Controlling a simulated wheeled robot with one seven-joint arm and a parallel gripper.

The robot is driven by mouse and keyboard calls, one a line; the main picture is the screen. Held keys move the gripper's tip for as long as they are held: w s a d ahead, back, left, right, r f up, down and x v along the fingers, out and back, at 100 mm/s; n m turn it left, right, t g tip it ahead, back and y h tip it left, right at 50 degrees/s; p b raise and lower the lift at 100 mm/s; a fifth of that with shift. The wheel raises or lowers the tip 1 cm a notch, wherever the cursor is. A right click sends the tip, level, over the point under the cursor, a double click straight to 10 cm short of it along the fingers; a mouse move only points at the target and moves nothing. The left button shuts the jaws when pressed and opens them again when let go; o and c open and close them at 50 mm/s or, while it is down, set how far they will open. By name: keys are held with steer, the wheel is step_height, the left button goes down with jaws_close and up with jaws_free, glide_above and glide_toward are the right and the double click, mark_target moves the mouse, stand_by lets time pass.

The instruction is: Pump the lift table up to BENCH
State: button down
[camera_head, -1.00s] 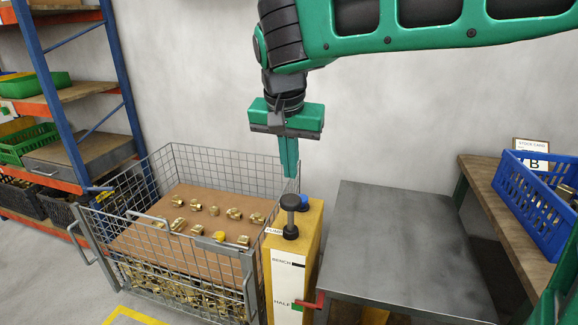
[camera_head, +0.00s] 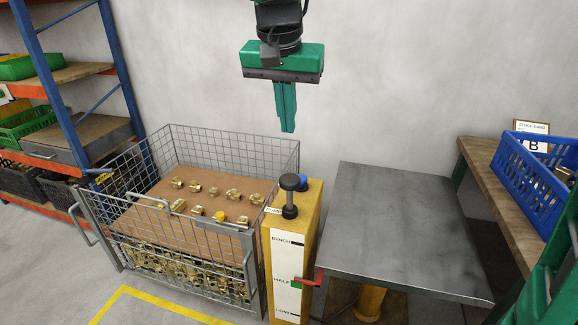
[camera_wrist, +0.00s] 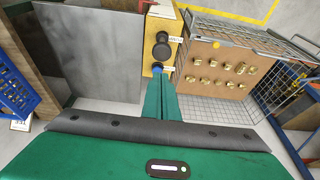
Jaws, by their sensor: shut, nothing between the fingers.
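The lift table (camera_head: 400,225) has a flat grey steel top and stands right of a yellow pump post (camera_head: 312,225). The post's white scale (camera_head: 287,262) reads BENCH, HALF and LOW from top to bottom. A red pointer (camera_head: 306,280) and a green mark (camera_head: 295,283) sit level with HALF. A black pump knob (camera_head: 289,182) stands on the post, with a blue button (camera_head: 302,182) behind it. My gripper (camera_head: 288,130) is shut and empty, pointing down above the knob and apart from it. In the wrist view the fingers (camera_wrist: 160,85) end near the blue button (camera_wrist: 157,69).
A wire crate (camera_head: 235,150) with brass fittings on a brown board stands left of the post. A blue crate (camera_head: 535,165) sits on a wooden shelf at right. A blue-orange rack (camera_head: 60,105) stands at left. Air above the table is clear.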

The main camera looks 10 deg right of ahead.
steer(key=shift+f, duration=0.15)
glide_toward(291, 178)
steer(key=x, duration=0.5)
steer(key=shift+w+d, duration=0.1)
steer(key=shift+w, duration=0.05)
steer(key=shift+f, duration=0.6)
